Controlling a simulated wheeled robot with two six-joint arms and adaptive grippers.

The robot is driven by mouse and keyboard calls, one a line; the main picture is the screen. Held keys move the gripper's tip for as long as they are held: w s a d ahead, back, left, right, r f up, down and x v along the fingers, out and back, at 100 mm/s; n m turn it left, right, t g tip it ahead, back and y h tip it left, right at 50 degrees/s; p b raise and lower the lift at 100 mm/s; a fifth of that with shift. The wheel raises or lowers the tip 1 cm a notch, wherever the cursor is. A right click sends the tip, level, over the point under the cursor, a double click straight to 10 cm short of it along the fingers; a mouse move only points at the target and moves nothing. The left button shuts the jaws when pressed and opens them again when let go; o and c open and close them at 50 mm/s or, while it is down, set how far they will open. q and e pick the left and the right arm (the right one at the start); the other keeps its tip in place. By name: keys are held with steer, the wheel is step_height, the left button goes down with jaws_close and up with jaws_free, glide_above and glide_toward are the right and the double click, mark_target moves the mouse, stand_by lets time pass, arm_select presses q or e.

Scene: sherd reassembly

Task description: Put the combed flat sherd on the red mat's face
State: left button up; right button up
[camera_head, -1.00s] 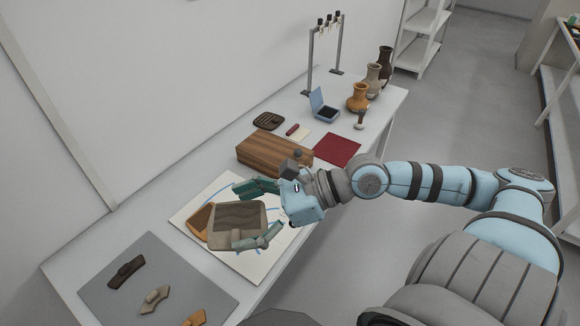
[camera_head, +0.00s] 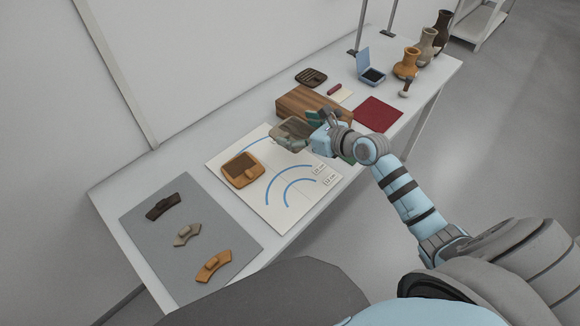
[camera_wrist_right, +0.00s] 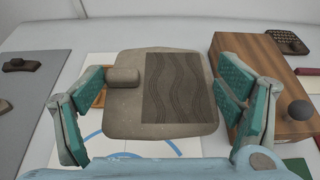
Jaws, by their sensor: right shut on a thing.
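The combed flat sherd (camera_head: 287,133) is a grey-brown rounded plate. In the right wrist view its face (camera_wrist_right: 178,85) shows a darker panel of wavy combed lines and a knob at the left. My right gripper (camera_head: 312,130) is shut on it, with a green-padded finger at each side (camera_wrist_right: 160,95). It is held above the far edge of the white sheet, beside the wooden block. The red mat (camera_head: 378,114) lies flat and bare on the table, to the right of the block and the gripper. My left gripper is not in view.
The wooden block (camera_head: 303,103) stands by the sherd. An orange sherd (camera_head: 242,170) lies on the white sheet (camera_head: 285,207). Several small sherds lie on a grey mat (camera_head: 150,235). A blue box (camera_head: 371,72), a brush (camera_head: 405,88) and vases (camera_head: 407,64) stand beyond the red mat.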

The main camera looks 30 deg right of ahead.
steer(key=b, duration=0.4)
glide_above(297, 167)
step_height(297, 167, down, 9)
steer(key=shift+f, duration=0.2)
step_height(297, 167, down, 4)
steer(key=shift+r+b, duration=0.15)
steer(key=shift+b, duration=0.95)
steer(key=shift+r, duration=0.2)
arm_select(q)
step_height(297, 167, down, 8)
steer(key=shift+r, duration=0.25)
arm_select(e)
steer(key=o, duration=1.1)
steer(key=shift+f, duration=0.15)
steer(key=shift+c, duration=0.2)
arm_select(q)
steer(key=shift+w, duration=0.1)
